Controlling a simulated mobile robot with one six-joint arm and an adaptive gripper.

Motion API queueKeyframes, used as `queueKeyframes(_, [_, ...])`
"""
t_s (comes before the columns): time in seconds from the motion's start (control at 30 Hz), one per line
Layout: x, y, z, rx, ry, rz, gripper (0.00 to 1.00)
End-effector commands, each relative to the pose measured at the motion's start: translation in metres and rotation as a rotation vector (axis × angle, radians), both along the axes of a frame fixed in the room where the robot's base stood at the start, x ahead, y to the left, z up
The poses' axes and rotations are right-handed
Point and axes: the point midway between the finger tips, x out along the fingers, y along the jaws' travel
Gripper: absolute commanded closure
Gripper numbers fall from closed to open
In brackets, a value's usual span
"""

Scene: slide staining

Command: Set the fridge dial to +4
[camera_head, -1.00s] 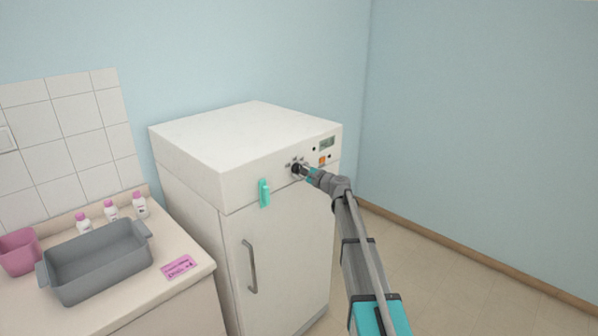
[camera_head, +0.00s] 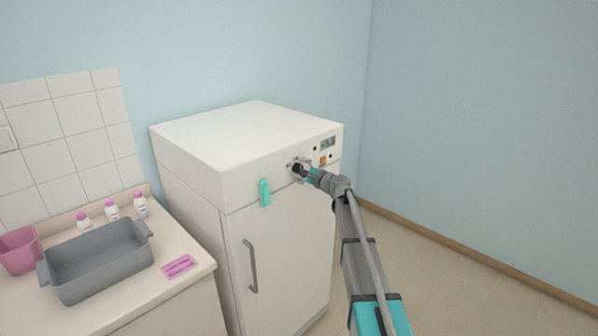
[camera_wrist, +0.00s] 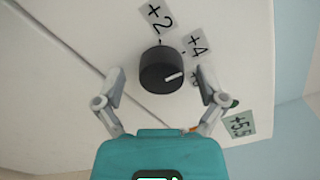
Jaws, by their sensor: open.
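The fridge dial (camera_wrist: 160,72) is a round black knob with a white pointer line. It sits on the upper front panel of the white fridge (camera_head: 240,150). In the wrist view the pointer is to the right, past the +4 label (camera_wrist: 197,44) and toward a third label (camera_wrist: 194,76) that is partly hidden by a finger. The +2 label (camera_wrist: 157,17) is above the knob. My gripper (camera_wrist: 158,74) is open, with one finger on each side of the dial and visible gaps to it. In the head view my gripper (camera_head: 301,169) is at the panel and partly covers the dial.
The fridge display (camera_wrist: 238,125) seems to read +5.5. An orange square (camera_head: 323,160) is below the display. A teal tab (camera_head: 265,193) and door handle (camera_head: 250,266) are on the fridge front. A counter with a grey basin (camera_head: 100,270) and bottles stands left. The right floor is clear.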

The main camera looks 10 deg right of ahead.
Motion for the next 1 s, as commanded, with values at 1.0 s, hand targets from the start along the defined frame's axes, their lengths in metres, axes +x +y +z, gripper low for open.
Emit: queueKeyframes(1.0, [-0.078, -0.055, 0.000, 0.000, 0.000, -0.002, 0.10])
